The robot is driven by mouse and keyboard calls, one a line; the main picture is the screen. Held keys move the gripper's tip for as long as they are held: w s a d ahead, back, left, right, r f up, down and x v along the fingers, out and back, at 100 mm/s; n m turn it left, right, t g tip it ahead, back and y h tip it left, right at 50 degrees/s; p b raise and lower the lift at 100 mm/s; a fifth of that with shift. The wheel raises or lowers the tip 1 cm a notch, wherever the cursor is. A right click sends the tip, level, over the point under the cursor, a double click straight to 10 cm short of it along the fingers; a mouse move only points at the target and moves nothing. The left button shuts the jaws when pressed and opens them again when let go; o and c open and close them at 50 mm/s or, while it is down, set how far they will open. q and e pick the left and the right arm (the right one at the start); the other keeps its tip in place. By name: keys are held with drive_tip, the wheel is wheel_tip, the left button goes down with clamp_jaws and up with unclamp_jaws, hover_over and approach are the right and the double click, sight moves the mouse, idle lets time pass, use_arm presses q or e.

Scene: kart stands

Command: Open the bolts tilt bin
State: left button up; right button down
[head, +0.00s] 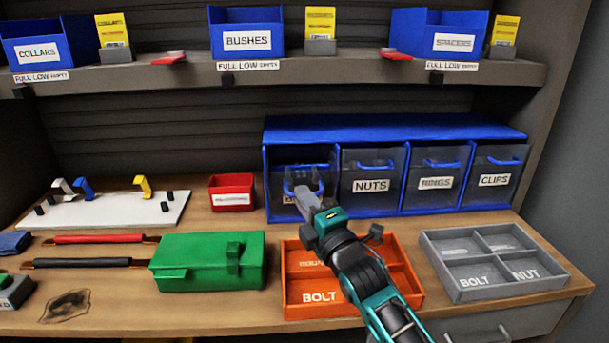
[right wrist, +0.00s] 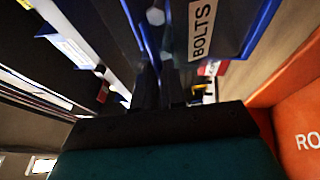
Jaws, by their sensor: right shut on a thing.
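The bolts tilt bin (head: 325,178) is the leftmost of a row of clear-fronted bins in a blue rack (head: 395,128). Its front edge sits lower than its neighbours' and a gap shows above it, so it looks partly tipped out. Its BOLTS label shows in the right wrist view (right wrist: 202,30); in the head view my gripper mostly covers it. My right gripper (head: 301,182) is at the bin's front, shut on its blue handle (head: 287,186). The fingers' exact hold is dark in the right wrist view. My left gripper is not in view.
The nuts (head: 370,203), rings (head: 434,199) and clips (head: 494,195) bins look closed. An orange tray (head: 290,272) lies under my right arm, with a grey tray (head: 470,293) to its right. A green box (head: 205,275) and red bin (head: 232,183) stand left. A shelf (head: 320,75) hangs above.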

drive_tip(key=shift+s+f, duration=0.2)
drive_tip(key=shift+f, duration=0.3)
drive_tip(key=shift+s+f, duration=0.15)
drive_tip(key=shift+f, duration=0.3)
drive_tip(key=c, duration=1.2)
unclamp_jaws()
drive_tip(key=shift+w, duration=0.15)
drive_tip(key=shift+r, duration=0.2)
